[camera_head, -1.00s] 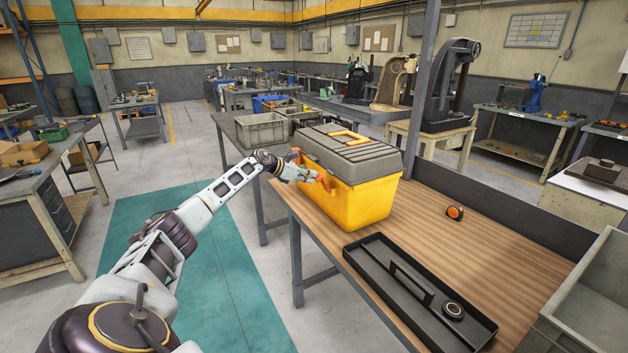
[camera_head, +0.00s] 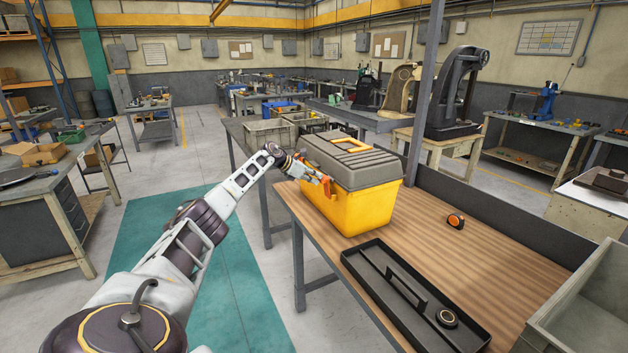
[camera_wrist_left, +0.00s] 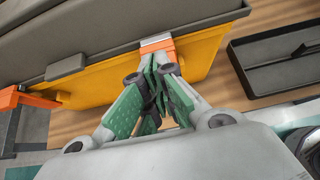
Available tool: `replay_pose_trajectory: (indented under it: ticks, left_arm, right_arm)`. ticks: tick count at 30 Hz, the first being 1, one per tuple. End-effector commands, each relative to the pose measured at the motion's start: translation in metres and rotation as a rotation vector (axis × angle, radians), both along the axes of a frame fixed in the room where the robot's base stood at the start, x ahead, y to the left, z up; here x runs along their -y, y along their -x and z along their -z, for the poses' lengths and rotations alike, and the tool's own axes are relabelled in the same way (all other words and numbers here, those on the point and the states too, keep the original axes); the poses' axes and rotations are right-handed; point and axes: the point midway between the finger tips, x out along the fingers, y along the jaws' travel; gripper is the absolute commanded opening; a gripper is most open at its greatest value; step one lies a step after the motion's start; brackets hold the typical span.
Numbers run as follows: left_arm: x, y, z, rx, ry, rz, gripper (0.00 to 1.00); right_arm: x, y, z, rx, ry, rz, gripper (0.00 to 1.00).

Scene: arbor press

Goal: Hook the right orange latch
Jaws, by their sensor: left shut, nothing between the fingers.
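A yellow toolbox (camera_head: 365,208) with a dark grey lid (camera_head: 350,163) stands on the wooden bench. Its right orange latch (camera_wrist_left: 166,51) shows in the wrist view at the lid's edge, with a pale metal piece at its top. The left orange latch (camera_wrist_left: 40,101) sticks out from the yellow wall in that view. My left gripper (camera_wrist_left: 160,66) is shut and empty, its green-padded fingertips right at the right latch. In the head view my left gripper (camera_head: 322,182) is at the toolbox's front; it partly hides the right latch, and contact is unclear. My right gripper is not in view.
A black tray (camera_head: 375,287) with a handle and a round item lies on the bench in front of the toolbox. An orange and black tape measure (camera_head: 455,221) lies to the right. A grey bin (camera_head: 585,305) stands at the right edge. A metal post rises behind the toolbox.

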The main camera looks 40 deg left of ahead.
Motion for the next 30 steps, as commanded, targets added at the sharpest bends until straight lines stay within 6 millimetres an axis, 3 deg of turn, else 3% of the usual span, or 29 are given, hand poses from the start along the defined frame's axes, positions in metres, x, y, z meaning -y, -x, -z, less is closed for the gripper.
replay_pose_trajectory:
  ticks: [18, 30]
  left_arm:
    - [0.005, -0.014, -0.011, -0.097, -0.036, 0.0, 0.0]
    - [0.006, -0.016, -0.011, -0.12, -0.045, 0.001, 0.0]
  right_arm:
    - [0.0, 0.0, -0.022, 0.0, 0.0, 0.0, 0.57]
    - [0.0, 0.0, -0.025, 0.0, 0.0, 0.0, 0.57]
